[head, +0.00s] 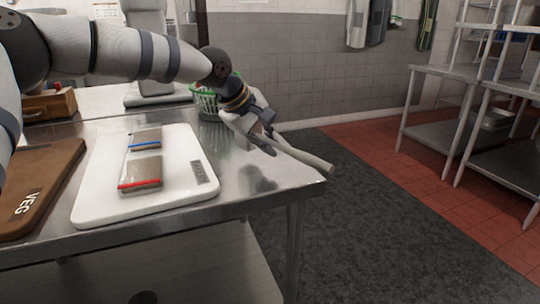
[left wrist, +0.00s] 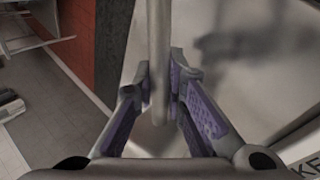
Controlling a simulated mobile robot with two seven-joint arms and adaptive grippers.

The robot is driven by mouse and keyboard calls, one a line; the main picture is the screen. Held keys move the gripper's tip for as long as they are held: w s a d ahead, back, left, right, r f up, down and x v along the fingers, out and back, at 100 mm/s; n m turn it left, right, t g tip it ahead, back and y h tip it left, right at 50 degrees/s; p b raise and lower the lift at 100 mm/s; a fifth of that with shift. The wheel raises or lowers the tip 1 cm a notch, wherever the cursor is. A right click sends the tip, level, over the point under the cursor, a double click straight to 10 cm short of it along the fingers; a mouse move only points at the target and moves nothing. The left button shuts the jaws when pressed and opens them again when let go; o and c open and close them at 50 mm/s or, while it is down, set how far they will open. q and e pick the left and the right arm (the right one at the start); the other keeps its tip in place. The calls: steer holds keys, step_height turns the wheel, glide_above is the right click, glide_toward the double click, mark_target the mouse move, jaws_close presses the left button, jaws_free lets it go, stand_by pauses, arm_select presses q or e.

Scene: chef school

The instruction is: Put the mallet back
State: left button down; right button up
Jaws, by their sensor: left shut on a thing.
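My left gripper (head: 268,141) is above the right end of the steel table. It is shut on the mallet, whose pale grey rod-like handle (head: 310,161) sticks out to the right past the table's corner. In the left wrist view the handle (left wrist: 158,40) runs from the top edge down between the two purple-padded fingers (left wrist: 160,88). I cannot make out the mallet's head in either view. My right gripper is not in view.
A white cutting board (head: 90,205) holds two packets with blue and red strips. A brown board marked VEG (head: 45,185) lies left of it. A green basket (head: 207,103) stands behind my gripper. The steel table (head: 245,165) is bare at its right end; steel shelves (head: 450,72) stand far right.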

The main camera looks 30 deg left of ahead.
arm_select(q)
step_height(320, 180, down, 3)
steer(key=shift+r, duration=0.1)
steer(key=shift+s, duration=0.1)
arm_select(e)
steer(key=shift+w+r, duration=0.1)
arm_select(q)
steer(key=shift+d, duration=0.1)
steer(key=c, duration=1.6)
jaws_free()
steer(key=shift+f, duration=0.2)
steer(key=shift+c, duration=0.2)
steer(key=shift+s+r, duration=0.1)
steer(key=shift+r, duration=0.25)
steer(key=p+v, duration=0.2)
steer(key=v, duration=0.9)
steer(key=shift+r, duration=0.25)
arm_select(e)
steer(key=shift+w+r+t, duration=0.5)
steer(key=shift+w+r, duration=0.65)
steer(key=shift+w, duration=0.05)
